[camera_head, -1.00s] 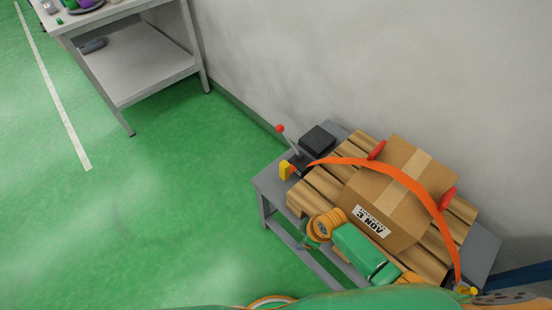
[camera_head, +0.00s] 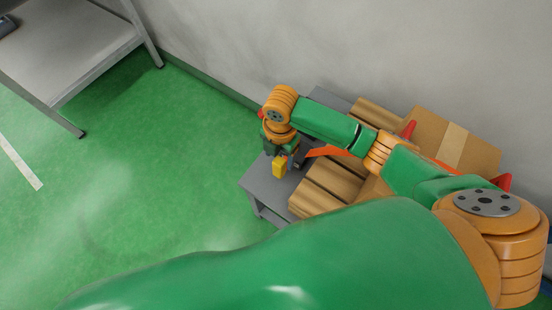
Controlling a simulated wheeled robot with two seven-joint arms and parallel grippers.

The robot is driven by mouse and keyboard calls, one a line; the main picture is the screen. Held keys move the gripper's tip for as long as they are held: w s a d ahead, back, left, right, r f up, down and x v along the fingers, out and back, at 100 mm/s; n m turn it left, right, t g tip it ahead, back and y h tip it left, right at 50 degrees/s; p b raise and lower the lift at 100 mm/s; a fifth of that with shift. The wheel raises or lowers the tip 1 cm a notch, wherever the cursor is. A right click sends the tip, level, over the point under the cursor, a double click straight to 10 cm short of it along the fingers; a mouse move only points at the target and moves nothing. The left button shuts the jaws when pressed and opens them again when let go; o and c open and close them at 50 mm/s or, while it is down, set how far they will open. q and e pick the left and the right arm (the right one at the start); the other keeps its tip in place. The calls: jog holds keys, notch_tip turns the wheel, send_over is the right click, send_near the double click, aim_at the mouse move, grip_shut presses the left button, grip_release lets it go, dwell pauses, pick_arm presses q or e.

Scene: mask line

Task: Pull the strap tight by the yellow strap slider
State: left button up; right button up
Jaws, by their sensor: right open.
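The yellow strap slider (camera_head: 279,168) shows at the left end of the orange strap (camera_head: 323,151), near the left corner of the grey table (camera_head: 262,187). The strap runs right towards the cardboard box (camera_head: 478,150), mostly hidden behind my right arm. My right gripper (camera_head: 286,158) points down right at the slider and is open. Its fingers are small and partly hidden, so I cannot tell whether they touch the slider. My left gripper is out of view.
The box sits on wooden slats (camera_head: 327,187) on the table. Red corner pieces (camera_head: 408,129) show at its edges. A wall stands behind the table. A grey shelf bench (camera_head: 75,50) stands at upper left, with open green floor between.

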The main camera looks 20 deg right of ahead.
notch_tip(320, 180, down, 7)
jog(key=shift+s+b, duration=0.1)
jog(key=shift+b, duration=0.8)
grip_shut()
dwell(0.7)
